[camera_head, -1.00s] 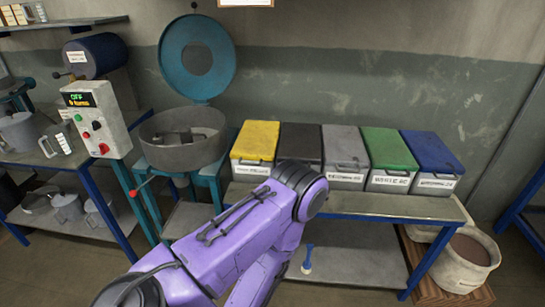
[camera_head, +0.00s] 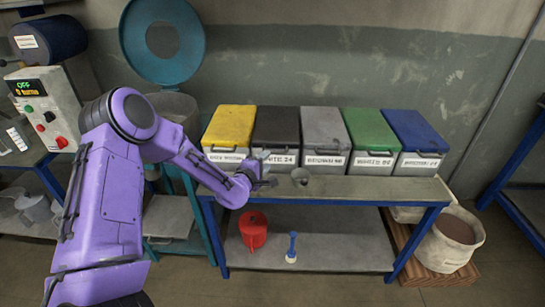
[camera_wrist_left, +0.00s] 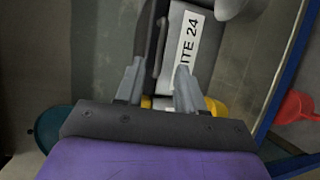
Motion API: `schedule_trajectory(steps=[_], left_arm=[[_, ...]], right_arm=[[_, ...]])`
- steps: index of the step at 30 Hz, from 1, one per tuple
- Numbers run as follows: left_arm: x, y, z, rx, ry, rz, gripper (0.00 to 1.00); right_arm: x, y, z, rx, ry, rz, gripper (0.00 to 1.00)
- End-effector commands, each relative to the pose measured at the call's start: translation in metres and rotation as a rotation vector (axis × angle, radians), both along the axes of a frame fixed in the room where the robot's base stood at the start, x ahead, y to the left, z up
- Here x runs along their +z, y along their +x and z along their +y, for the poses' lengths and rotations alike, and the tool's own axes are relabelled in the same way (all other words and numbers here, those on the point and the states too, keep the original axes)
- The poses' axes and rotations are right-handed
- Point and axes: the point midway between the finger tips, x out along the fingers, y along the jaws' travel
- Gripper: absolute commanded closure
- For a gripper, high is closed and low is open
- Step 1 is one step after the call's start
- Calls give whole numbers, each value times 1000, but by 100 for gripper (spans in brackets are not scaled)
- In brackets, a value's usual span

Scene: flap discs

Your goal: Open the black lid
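The black lid (camera_head: 277,125) is shut on its grey bin (camera_head: 276,156), which stands second from the left in a row of bins. The bin's label reads in part "24" and also shows in the left wrist view (camera_wrist_left: 188,45). My left gripper (camera_head: 264,169) is low in front of this bin, at the table's front edge. In the left wrist view its two fingers (camera_wrist_left: 158,85) are apart with nothing clearly between them. A dark strip and a handle (camera_wrist_left: 160,45) lie just beyond the fingertips. Contact cannot be told. My right gripper is not in view.
Bins with yellow (camera_head: 231,126), grey (camera_head: 324,126), green (camera_head: 371,128) and blue (camera_head: 414,130) lids flank it. A red can (camera_head: 253,229) is on the lower shelf.

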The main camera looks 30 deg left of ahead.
Motion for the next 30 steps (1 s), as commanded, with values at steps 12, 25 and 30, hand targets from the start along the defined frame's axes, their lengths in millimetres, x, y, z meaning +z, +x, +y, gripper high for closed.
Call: schedule_trajectory(steps=[12,25,30], left_arm=[[-11,58,7,-2,1,3,62],[-12,58,7,-2,1,3,100],[-9,59,6,-4,1,3,100]], right_arm=[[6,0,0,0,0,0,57],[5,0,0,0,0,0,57],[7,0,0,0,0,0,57]])
